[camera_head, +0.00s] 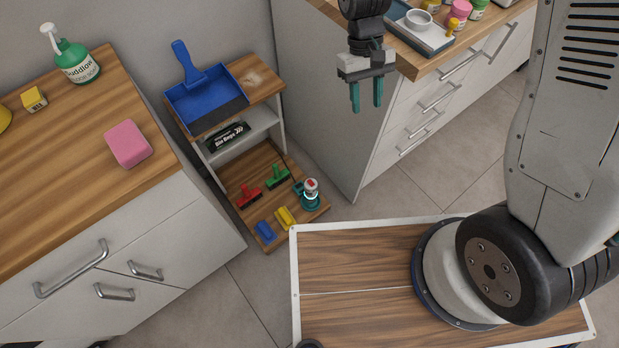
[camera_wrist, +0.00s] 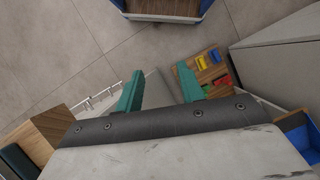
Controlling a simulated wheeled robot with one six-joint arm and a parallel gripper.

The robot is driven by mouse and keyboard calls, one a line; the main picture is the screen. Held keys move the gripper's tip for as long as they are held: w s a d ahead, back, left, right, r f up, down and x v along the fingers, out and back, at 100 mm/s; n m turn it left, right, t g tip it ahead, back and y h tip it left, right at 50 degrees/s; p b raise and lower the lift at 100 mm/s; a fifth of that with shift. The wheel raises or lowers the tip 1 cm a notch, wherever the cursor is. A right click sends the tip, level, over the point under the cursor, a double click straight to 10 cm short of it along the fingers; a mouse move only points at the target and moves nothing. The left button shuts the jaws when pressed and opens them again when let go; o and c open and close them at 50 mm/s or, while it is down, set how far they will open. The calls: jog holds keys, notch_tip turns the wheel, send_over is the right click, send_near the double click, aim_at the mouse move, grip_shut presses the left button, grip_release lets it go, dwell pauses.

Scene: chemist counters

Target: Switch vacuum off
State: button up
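A small teal, white and red device (camera_head: 310,193), which looks like the handheld vacuum, stands at the right end of the low wooden shelf (camera_head: 252,172). Its switch is too small to make out, and I cannot tell whether it is on. My gripper (camera_head: 367,105) hangs fingers down beside the right counter, above and to the right of the device and well apart from it. Its two teal fingers are spread with nothing between them. In the wrist view, the open gripper (camera_wrist: 160,74) shows with the low shelf beyond its right finger; the device is not clearly visible there.
A blue dustpan (camera_head: 196,88) rests on the shelf unit's top, above a black bag box (camera_head: 227,137). Counters flank the unit; the right counter (camera_head: 330,120) stands close.

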jog(key=w+a+f+n, duration=0.1)
jog(key=a+f, duration=0.1)
jog(key=f, duration=0.5)
jog(key=w+a+f, duration=0.2)
jog(key=f, duration=0.6)
jog(key=n+t+y, duration=0.1)
jog(key=n+t, duration=0.1)
jog(key=t, duration=0.2)
send_over(309, 181)
notch_tip(309, 181, down, 33)
jog(key=shift+s+d+r, duration=0.1)
jog(key=shift+d, duration=0.05)
jog(key=shift+f, duration=0.25)
notch_tip(309, 181, down, 7)
jog(key=shift+f, duration=0.1)
